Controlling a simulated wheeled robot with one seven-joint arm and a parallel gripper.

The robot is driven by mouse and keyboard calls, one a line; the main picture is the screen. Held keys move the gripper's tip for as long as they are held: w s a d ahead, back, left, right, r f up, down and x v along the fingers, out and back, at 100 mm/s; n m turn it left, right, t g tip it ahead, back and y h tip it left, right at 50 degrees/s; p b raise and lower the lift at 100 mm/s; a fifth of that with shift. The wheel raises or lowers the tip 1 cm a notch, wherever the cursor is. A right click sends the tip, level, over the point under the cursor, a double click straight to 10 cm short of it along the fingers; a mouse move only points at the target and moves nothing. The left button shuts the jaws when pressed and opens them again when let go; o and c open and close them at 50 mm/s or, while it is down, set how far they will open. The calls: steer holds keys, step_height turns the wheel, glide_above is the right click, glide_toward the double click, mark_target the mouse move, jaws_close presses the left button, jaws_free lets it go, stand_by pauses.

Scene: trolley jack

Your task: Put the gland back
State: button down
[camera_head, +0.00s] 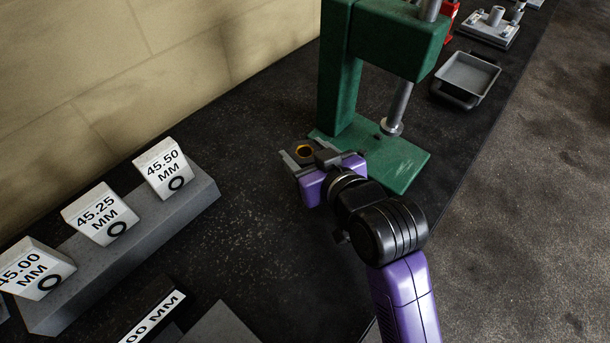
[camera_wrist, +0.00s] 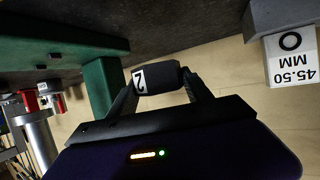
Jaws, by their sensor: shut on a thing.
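The gland appears to be the dark cylinder with a white label "2" (camera_wrist: 168,79) in the wrist view. My gripper (camera_wrist: 166,84) is shut on it, one finger at each side.
The green press (camera_head: 336,85) stands close behind and right, its base (camera_head: 400,160) near my gripper. A grey block (camera_head: 125,240) carries size signs including "45.50 MM" (camera_head: 163,168). A grey tray (camera_head: 467,76) is at back right. Bench between block and press is clear.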

steer(key=shift+f, duration=3.9)
